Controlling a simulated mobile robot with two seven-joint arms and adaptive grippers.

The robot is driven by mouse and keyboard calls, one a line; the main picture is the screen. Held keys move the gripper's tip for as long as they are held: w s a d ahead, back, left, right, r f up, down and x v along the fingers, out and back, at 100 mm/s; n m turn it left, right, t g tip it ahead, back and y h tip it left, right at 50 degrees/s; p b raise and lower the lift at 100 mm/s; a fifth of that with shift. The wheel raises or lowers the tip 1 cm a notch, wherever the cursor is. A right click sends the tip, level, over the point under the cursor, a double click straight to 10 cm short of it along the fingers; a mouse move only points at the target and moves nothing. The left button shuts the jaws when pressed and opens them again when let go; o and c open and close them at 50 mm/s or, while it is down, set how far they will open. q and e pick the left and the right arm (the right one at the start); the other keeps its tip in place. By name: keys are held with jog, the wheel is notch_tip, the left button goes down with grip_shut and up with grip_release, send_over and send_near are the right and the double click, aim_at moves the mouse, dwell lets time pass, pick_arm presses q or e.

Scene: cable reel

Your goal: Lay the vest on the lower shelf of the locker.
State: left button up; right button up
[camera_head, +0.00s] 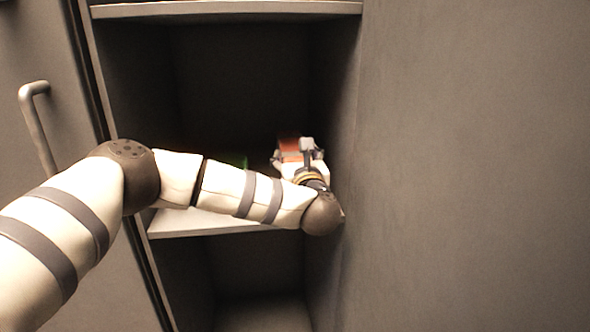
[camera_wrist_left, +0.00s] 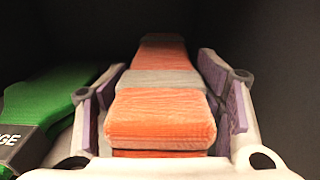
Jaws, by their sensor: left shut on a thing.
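The vest is a folded orange bundle with a grey band. It shows in the left wrist view (camera_wrist_left: 160,118) between the purple finger pads, and a bit of its orange shows in the head view (camera_head: 289,145). My left gripper (camera_head: 298,157) is shut on the vest inside the locker, above the right part of the lower shelf (camera_head: 185,224). Whether the vest touches the shelf I cannot tell. My arm covers much of the shelf. My right gripper is not in view.
A green item (camera_wrist_left: 45,98) with a dark, lettered band lies left of the vest; a sliver shows in the head view (camera_head: 243,161). An upper shelf (camera_head: 230,9) spans above. The locker's right wall (camera_head: 345,120) is close to my gripper. The door with a handle (camera_head: 36,125) is at left.

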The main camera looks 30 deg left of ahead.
pick_arm(q)
jog(key=shift+f, duration=1.5)
jog(key=o, duration=1.5)
jog(key=shift+r, duration=0.15)
jog(key=v, duration=1.2)
